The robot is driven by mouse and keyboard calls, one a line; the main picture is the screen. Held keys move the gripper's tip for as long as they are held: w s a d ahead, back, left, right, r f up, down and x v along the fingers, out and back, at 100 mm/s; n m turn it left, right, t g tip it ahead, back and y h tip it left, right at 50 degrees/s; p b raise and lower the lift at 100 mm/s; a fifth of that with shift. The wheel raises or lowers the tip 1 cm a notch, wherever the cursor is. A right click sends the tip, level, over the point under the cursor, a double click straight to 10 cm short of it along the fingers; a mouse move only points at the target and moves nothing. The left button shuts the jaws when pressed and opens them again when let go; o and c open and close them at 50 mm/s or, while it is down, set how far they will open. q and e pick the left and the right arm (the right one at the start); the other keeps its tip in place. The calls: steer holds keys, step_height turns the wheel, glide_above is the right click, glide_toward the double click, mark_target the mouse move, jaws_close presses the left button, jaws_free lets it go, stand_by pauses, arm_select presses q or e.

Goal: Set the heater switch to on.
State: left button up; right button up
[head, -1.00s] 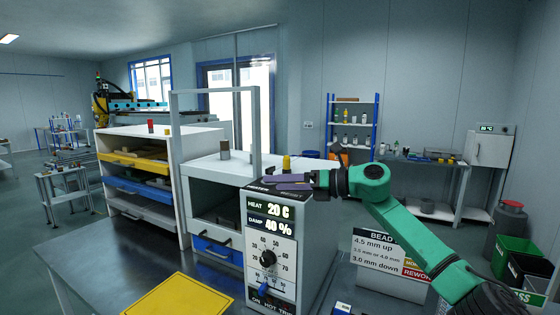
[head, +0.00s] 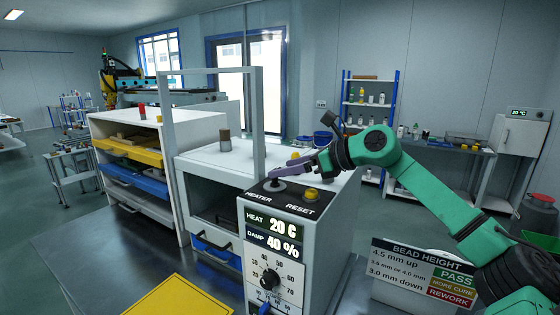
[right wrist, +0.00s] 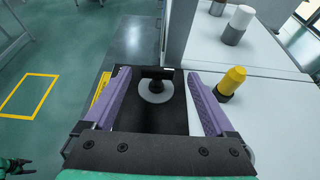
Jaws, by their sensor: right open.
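The heater switch (head: 272,186) is on the dark top of the control box (head: 318,232), beside the HEATER label. In the right wrist view the switch (right wrist: 155,87) has a round pale base and a dark crossbar. I cannot tell which position it is set to. My right gripper (head: 283,173) is over the box top at the switch. Its purple fingers (right wrist: 158,90) are open, one on each side of the switch, apart from it. The display (head: 273,233) reads HEAT 20 C and DAMP 40 %.
A yellow RESET button (head: 311,194) sits right of the switch. A yellow-topped cylinder (right wrist: 231,80) and a grey-and-white cylinder (right wrist: 237,25) stand on the neighbouring white cabinet. That cabinet carries a tall grey frame (head: 258,120). A dial (head: 269,279) is on the box front.

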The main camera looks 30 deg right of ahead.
steer(key=shift+w+a+f, duration=0.15)
steer(key=shift+w+a, duration=0.15)
steer(key=shift+w, duration=0.45)
steer(key=shift+w+a+f, duration=0.15)
steer(key=shift+w+a, duration=0.05)
steer(key=shift+w, duration=0.05)
steer(key=shift+a, duration=0.2)
steer(key=shift+s, duration=0.15)
steer(key=c, duration=1.4)
arm_select(q)
steer(key=shift+w+d+r, duration=0.35)
steer(key=shift+r, duration=0.2)
